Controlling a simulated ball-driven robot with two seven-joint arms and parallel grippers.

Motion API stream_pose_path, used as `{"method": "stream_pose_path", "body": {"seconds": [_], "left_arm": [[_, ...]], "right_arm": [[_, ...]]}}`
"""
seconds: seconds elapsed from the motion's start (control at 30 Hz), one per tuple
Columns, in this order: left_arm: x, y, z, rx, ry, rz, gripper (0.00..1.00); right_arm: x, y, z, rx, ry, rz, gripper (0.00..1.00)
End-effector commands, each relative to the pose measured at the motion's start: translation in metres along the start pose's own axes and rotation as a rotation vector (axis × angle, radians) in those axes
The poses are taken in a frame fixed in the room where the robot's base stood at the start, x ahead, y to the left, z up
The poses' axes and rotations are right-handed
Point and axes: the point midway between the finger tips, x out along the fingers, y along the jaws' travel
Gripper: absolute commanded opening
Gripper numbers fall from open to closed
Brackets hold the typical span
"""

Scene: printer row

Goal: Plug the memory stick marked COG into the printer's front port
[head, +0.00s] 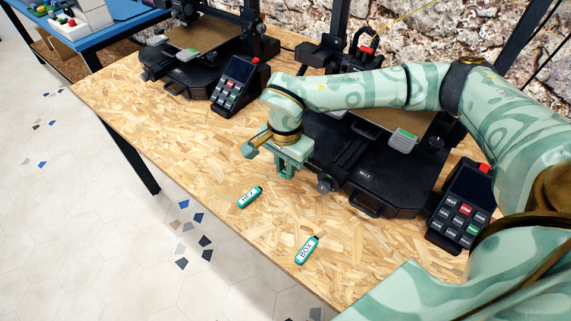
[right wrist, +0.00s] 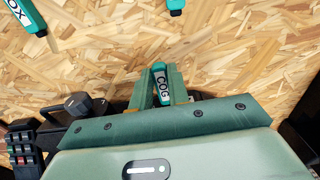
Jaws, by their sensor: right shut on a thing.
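The memory stick marked COG (right wrist: 160,84) is between the fingers of my right gripper (right wrist: 160,90), which is shut on it with the label facing the wrist camera. In the head view my right gripper (head: 290,172) points down over the wooden table, at the left front corner of the near printer (head: 375,180). The stick is hidden there by the gripper. I cannot make out the printer's front port. My left gripper is not in view.
A stick marked HEX (head: 250,197) and one marked BOX (head: 307,249) lie on the table (head: 180,150) near its front edge. A keypad panel (head: 465,205) stands right of the near printer. A second printer (head: 200,55) with its panel (head: 235,85) stands farther back left.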

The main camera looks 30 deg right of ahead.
Motion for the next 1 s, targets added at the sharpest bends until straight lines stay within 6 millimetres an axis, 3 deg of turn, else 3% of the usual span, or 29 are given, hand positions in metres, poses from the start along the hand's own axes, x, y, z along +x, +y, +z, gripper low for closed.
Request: {"method": "stream_pose_path", "body": {"seconds": [1.0], "left_arm": [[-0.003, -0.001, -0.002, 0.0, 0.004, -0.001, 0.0]], "right_arm": [[0.0, 0.0, -0.02, 0.001, 0.001, 0.0, 0.0]]}}
